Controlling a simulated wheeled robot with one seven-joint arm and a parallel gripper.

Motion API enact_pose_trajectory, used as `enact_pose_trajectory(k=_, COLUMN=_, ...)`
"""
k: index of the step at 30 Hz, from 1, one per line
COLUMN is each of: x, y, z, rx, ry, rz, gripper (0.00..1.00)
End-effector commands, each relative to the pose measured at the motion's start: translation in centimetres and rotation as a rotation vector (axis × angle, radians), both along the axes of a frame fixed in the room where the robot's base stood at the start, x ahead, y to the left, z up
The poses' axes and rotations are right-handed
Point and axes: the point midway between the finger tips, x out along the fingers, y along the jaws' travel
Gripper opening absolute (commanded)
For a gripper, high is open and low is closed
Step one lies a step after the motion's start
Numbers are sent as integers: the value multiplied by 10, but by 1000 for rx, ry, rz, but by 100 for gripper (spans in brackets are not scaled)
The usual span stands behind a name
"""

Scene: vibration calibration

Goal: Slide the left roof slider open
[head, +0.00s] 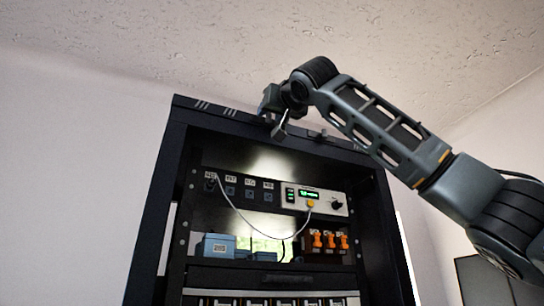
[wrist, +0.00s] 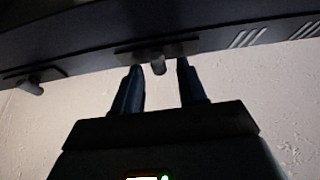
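The left roof slider (wrist: 158,65) is a small grey peg on a dark slot plate in the cabinet roof's front edge. In the wrist view it sits between the two fingertips of my gripper (wrist: 159,70), with a visible gap on each side. In the head view my gripper (head: 279,128) is at the roof's front edge and hides this slider. My gripper is open, and its fingers are on either side of the peg. The right roof slider (head: 318,134) is a similar peg farther right; it also shows at the left of the wrist view (wrist: 31,86).
The black cabinet (head: 161,215) stands below my arm. Inside are a white device with a green display (head: 315,199), a cable, blue boxes (head: 217,246) and orange-topped parts (head: 325,240). Slanted vent marks (wrist: 265,38) are on the roof edge. The ceiling is above.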

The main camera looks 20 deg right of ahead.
Motion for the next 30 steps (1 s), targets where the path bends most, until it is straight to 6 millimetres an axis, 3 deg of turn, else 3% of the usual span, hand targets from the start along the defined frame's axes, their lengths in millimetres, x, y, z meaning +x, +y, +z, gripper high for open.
enact_pose_trajectory(k=2, x=0, y=0, z=0, rx=0, ry=0, rz=0, gripper=33)
enact_pose_trajectory(k=12, x=0, y=0, z=0, rx=0, ry=0, rz=0, gripper=0)
enact_pose_trajectory(k=30, x=-1, y=7, z=1, rx=2, ry=-3, rz=6, gripper=0)
